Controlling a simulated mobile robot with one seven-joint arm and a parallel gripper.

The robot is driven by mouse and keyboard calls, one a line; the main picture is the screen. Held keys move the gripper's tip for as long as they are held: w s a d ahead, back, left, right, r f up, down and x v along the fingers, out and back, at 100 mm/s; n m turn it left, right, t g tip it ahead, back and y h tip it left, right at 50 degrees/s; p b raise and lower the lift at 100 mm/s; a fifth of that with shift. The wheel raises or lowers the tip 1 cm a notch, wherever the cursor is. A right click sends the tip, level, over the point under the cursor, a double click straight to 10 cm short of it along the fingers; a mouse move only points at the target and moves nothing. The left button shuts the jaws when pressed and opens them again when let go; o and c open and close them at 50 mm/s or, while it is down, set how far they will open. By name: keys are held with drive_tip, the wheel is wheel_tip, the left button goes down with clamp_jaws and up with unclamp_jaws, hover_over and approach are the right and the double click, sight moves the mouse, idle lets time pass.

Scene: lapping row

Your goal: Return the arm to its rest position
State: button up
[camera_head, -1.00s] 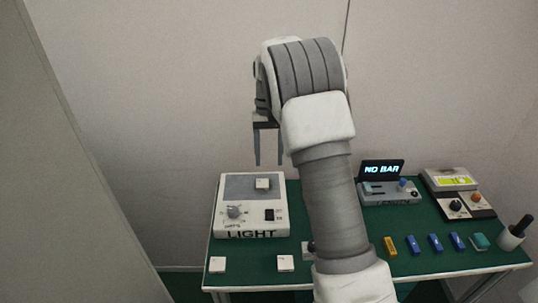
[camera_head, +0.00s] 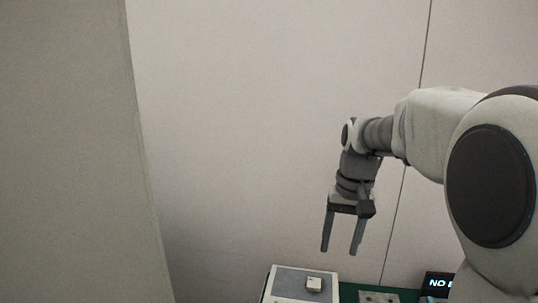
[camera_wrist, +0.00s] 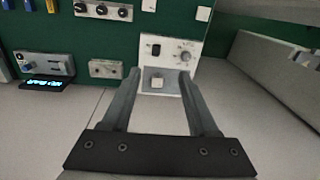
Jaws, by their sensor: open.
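My gripper (camera_head: 341,250) is open and empty, pointing down in front of the back wall, above the light box. My arm is bent and reaches in from the right side of the head view. In the wrist view my gripper's two fingers (camera_wrist: 158,98) are spread apart with nothing between them. The light box (camera_wrist: 170,50) lies beyond the fingertips, with a small white block (camera_wrist: 157,83) on its grey panel. The light box (camera_head: 275,287) and the white block (camera_head: 314,284) also show at the bottom of the head view.
The green table (camera_wrist: 125,30) carries a device with a lit "NO BAR" display (camera_wrist: 44,84), a grey box (camera_wrist: 105,69) and a panel with knobs (camera_wrist: 103,10). A grey partition (camera_head: 70,150) stands at the left. The air around my gripper is clear.

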drive_tip(key=s+r+n+t, duration=0.1)
drive_tip(key=s+t, duration=0.4)
drive_tip(key=s, duration=1.5)
drive_tip(key=shift+a+r+n+h+p, duration=0.3)
drive_tip(key=shift+a+r+h+p, duration=0.1)
drive_tip(key=shift+r, duration=0.25)
